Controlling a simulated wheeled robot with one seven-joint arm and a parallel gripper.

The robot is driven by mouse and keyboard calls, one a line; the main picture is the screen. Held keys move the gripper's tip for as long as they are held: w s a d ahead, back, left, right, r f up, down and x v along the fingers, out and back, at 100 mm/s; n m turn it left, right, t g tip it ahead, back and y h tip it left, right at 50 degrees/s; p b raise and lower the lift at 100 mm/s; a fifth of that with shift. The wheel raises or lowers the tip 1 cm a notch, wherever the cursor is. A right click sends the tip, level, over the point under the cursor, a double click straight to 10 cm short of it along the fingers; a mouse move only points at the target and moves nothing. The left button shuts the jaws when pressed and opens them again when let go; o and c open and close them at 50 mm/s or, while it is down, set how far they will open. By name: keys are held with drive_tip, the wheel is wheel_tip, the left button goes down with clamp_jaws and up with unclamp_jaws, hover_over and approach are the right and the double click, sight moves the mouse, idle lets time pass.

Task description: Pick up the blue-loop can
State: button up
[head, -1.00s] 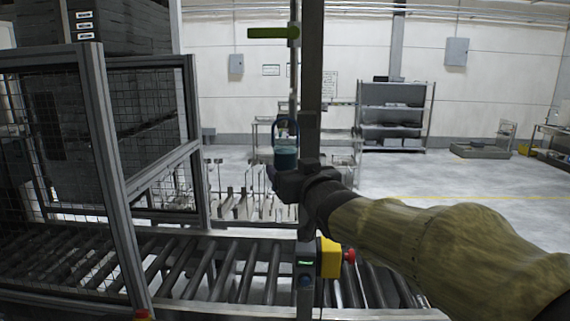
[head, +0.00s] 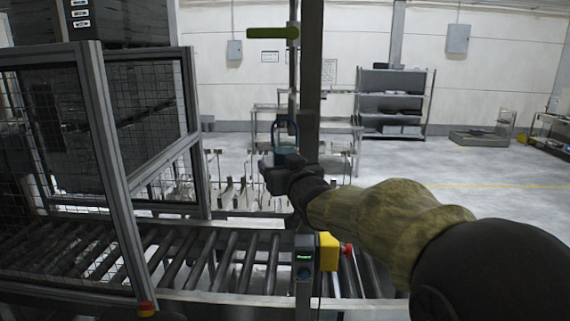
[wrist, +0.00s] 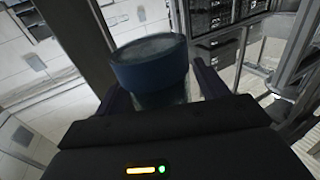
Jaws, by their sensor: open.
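The blue-loop can (head: 285,143) stands upright in the head view, its blue loop showing on top. Its lower part is hidden behind my gripper (head: 276,165). In the wrist view the can (wrist: 150,64) has a blue upper band and a greyish, partly see-through lower body. My gripper (wrist: 157,88) is open there, with one dark finger on each side of the can. I cannot tell whether either finger touches it. What the can rests on is hidden.
A dark upright post (head: 311,90) stands close beside the can. A roller conveyor (head: 200,257) runs across the front, with a yellow box (head: 328,252) at its edge. A mesh guard (head: 150,110) stands at left. The floor at right is open.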

drive_tip(key=shift+c, duration=0.4)
drive_tip(key=c, duration=1.1)
drive_tip(key=shift+r, duration=0.55)
drive_tip(key=shift+r+p, duration=0.45)
drive_tip(key=shift+r, duration=0.05)
drive_tip(key=shift+c, duration=0.2)
drive_tip(key=b+v, duration=0.1)
drive_tip(key=v, duration=1.4)
drive_tip(key=shift+s, duration=0.35)
